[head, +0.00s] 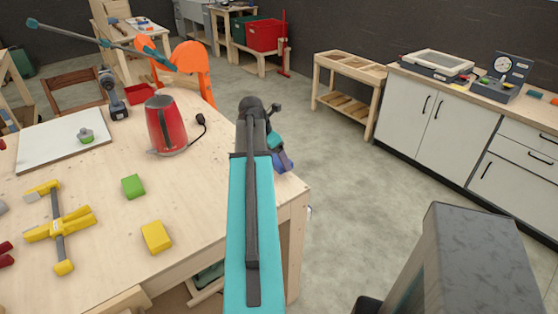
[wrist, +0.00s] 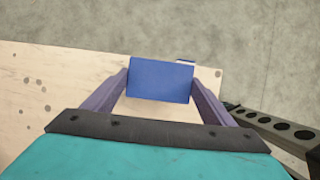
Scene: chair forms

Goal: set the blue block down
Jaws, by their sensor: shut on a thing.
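The blue block (wrist: 160,79) is between the two purple fingers of my gripper (wrist: 161,82) in the wrist view. My gripper is shut on it. The block shows over the corner of the wooden table (wrist: 50,85), with its upper part near the table's edge. I cannot tell whether it touches the tabletop. In the head view my gripper (head: 283,161) is at the table's right corner, partly behind my own arm.
On the table stand a red kettle (head: 166,126), a green block (head: 133,186), a yellow block (head: 156,237) and a yellow clamp (head: 58,226). A white board (head: 50,150) lies further left. Bare tabletop shows between the yellow block and my arm. Open floor lies right of the table.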

